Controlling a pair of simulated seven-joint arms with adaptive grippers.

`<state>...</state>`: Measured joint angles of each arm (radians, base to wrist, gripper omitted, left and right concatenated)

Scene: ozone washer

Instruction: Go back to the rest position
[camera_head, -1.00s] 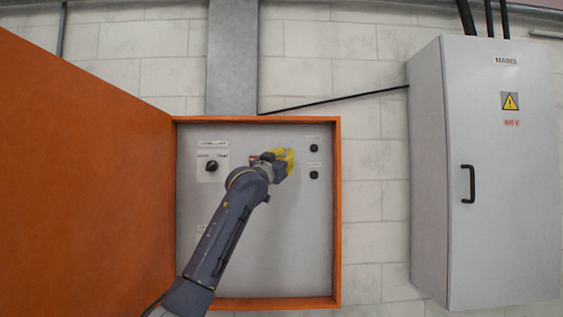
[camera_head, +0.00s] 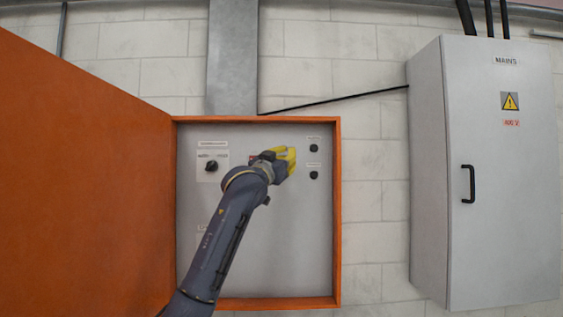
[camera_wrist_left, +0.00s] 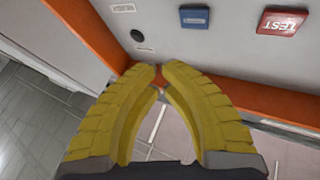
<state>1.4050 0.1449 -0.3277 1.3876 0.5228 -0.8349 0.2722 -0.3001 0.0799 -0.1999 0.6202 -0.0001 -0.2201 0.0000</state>
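My left gripper (camera_head: 291,161), with yellow fingers, is in front of the grey panel (camera_head: 290,240) inside the open orange box. In the left wrist view the fingers (camera_wrist_left: 159,70) lean together with their tips almost meeting, and nothing is between them. That view looks past the tips to the orange rim (camera_wrist_left: 235,93) of the box and the floor. My right gripper is in no view.
The panel has a black rotary switch (camera_head: 211,166) and two round black knobs (camera_head: 314,148). A red TEST button (camera_wrist_left: 281,22) and a blue button (camera_wrist_left: 195,17) show in the wrist view. The orange door (camera_head: 80,180) stands open left; a grey mains cabinet (camera_head: 505,200) is right.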

